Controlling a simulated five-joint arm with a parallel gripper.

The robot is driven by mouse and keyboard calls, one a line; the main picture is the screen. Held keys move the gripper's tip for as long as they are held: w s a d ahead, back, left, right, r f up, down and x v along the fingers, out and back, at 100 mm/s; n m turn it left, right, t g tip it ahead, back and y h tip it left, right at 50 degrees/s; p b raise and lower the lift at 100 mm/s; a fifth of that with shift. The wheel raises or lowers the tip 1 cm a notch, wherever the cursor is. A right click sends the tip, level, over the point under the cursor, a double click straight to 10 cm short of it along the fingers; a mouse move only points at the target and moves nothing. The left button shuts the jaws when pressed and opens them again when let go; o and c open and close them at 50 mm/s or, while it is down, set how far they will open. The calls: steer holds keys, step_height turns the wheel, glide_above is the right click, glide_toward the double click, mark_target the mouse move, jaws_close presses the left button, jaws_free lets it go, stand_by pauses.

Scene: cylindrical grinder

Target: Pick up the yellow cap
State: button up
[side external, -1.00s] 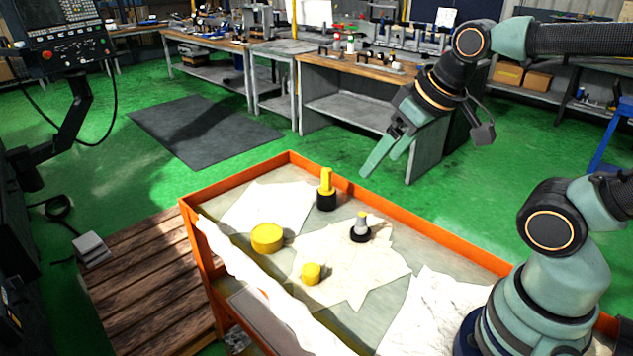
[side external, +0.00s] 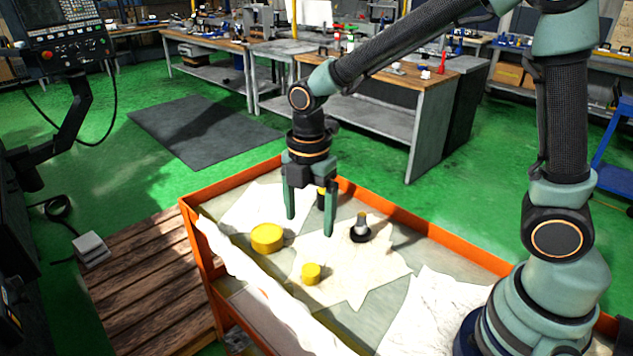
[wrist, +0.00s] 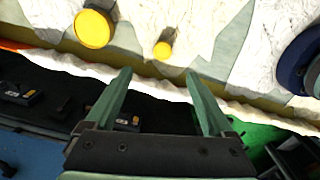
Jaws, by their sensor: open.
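Two round yellow pieces lie on the cart's top, and I cannot tell for sure which is the yellow cap. A wide, flat one (side external: 267,238) is at the left, and a smaller one (side external: 311,274) sits nearer the front on white paper. In the wrist view the wide one (wrist: 94,28) is at upper left and the small one (wrist: 162,49) is just beyond the space between the fingertips. My gripper (side external: 310,225) points down, open and empty, above the cart and behind the small piece. Its fingers also show in the wrist view (wrist: 158,75).
An orange-rimmed cart (side external: 440,233) holds crumpled white sheets (side external: 432,310). A grey-topped piece with a black base (side external: 361,229) stands right of my gripper. Wooden slats (side external: 140,290) lie left of the cart.

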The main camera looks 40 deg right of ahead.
glide_above(312, 268)
steer(key=shift+n, duration=0.3)
steer(key=f, duration=0.7)
steer(key=shift+w+a+f, duration=0.15)
steer(key=shift+w+a, duration=0.05)
steer(key=shift+s+d+f, duration=0.1)
steer(key=shift+f, duration=1.25)
steer(key=shift+s+d+f, duration=0.1)
steer(key=shift+f, duration=1.2)
jaws_close()
